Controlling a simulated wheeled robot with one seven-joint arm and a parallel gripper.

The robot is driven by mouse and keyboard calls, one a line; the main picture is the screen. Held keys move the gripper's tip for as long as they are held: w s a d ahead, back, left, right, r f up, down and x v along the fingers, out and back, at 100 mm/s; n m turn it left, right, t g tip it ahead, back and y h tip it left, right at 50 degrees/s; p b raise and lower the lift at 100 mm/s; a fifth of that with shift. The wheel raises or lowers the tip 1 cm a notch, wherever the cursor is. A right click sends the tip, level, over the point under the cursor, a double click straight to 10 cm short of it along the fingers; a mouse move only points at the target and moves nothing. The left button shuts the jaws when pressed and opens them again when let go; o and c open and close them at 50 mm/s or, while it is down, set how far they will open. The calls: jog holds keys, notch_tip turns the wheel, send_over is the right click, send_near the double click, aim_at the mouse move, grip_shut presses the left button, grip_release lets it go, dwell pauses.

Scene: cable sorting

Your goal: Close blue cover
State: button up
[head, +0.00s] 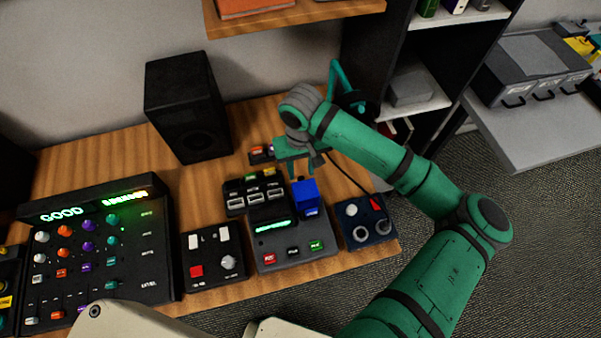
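The blue cover (305,196) stands at the back right corner of a grey control box (292,240) with a lit green display. It looks raised rather than flat, but its hinge and underside cannot be made out. My green gripper (300,168) points down just behind and above the blue cover, with a small gap seeming to lie between them. Its fingers are small and partly merge with the dark background, so their opening is unclear. I see nothing held in it.
A black three-slot unit (254,193) sits behind the grey box. A switch box (212,255) is to the left and a dark blue box (364,221) to the right. A black speaker (187,106) stands behind. A shelf (292,17) overhangs the wooden desk (85,165).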

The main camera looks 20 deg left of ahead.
aim_at(301, 177)
jog(key=shift+f, duration=0.7)
jog(key=shift+s+f, duration=0.1)
jog(key=shift+f, duration=0.8)
grip_shut()
